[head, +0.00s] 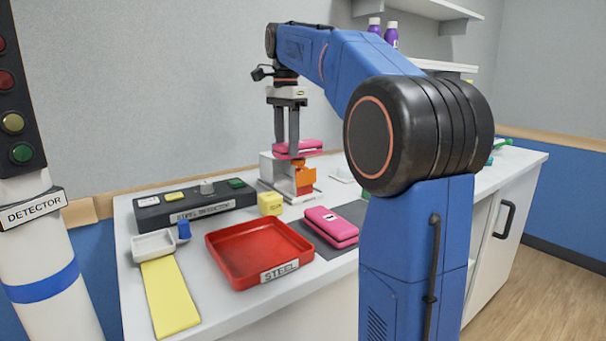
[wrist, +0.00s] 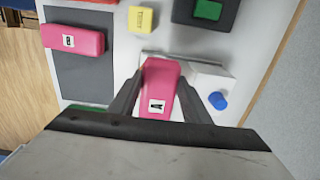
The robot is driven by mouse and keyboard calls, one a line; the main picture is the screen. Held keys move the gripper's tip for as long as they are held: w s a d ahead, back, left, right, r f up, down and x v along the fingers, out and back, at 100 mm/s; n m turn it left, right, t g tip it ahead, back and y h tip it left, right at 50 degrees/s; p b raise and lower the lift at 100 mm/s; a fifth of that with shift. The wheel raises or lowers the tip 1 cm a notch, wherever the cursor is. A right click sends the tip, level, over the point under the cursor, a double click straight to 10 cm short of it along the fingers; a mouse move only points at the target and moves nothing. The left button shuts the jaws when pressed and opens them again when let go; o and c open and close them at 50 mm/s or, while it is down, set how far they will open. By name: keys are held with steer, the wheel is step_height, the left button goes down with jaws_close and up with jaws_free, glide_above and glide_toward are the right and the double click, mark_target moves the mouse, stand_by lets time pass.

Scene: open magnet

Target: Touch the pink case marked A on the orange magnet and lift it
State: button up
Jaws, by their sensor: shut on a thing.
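The pink case marked A (wrist: 158,88) is between the fingers of my gripper (wrist: 157,105) in the wrist view, with its A label facing the camera. In the head view, my gripper (head: 287,138) points down and is shut on this pink case (head: 297,147). The case is level, just above the orange magnet (head: 304,178), on a grey-white stand (head: 270,175). From these views I cannot tell whether the case touches the magnet. A second pink case (head: 331,225) lies on a dark grey mat; it also shows in the wrist view (wrist: 72,40), its label unreadable.
A red tray labelled STEEL (head: 258,252) stands at the front. A black steel detector box (head: 193,208) and a yellow block (head: 270,203) are left of the stand. A white dish (head: 153,244) and a yellow strip (head: 169,297) are at the left.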

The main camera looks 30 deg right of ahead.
steer(key=shift+r, duration=2.65)
